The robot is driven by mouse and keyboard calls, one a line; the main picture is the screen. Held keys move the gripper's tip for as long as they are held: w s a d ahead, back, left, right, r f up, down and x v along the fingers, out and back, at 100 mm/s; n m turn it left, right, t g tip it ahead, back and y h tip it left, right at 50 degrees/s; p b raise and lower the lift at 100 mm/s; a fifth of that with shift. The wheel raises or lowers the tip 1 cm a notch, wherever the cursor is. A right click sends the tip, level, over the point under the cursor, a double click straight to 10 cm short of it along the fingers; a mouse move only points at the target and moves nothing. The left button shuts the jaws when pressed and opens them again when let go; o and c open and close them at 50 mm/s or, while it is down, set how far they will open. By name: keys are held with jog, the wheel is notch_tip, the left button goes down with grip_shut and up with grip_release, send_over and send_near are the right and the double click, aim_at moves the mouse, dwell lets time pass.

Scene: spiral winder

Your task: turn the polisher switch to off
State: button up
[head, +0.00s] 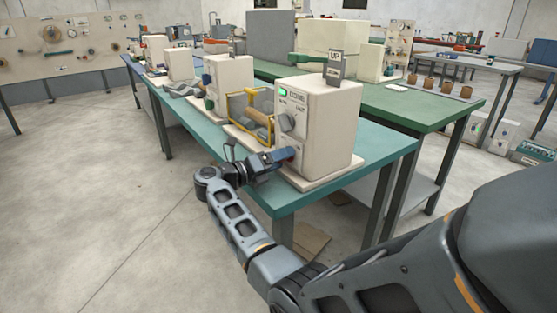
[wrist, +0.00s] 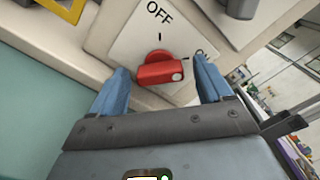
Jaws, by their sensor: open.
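The polisher switch is a red rotary knob (wrist: 160,68) on a pale square plate (wrist: 140,40) in the wrist view. Its bar lies roughly sideways, with a pale dot at its right end. The word OFF and a short mark are printed above it. A second mark is at its right, partly hidden by a finger. My gripper (wrist: 161,72) is open, with one blue finger on each side of the knob and gaps between. In the head view my gripper (head: 283,156) is at the lower front of the cream machine (head: 328,125), largely covering the switch.
The machine stands on a teal bench (head: 375,146). Its front also has a grey dial (head: 287,122) and a green lit display (head: 283,92). A yellow frame (head: 247,92) is to the left, with another cream machine (head: 232,85) beyond. Open floor lies left of the bench.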

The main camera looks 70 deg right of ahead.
jog(key=shift+c, duration=0.3)
jog(key=c, duration=1)
jog(key=shift+n, duration=0.4)
jog(key=n+p, duration=0.2)
jog(key=shift+r+n, duration=0.15)
jog(key=shift+n, duration=0.25)
jog(key=n+p, duration=0.2)
jog(key=n, duration=0.2)
jog(key=shift+n+p, duration=0.3)
jog(key=n+p, duration=0.2)
jog(key=n, duration=0.2)
jog(key=shift+p, duration=0.4)
jog(key=shift+n+p, duration=0.9)
jog(key=shift+n, duration=1.2)
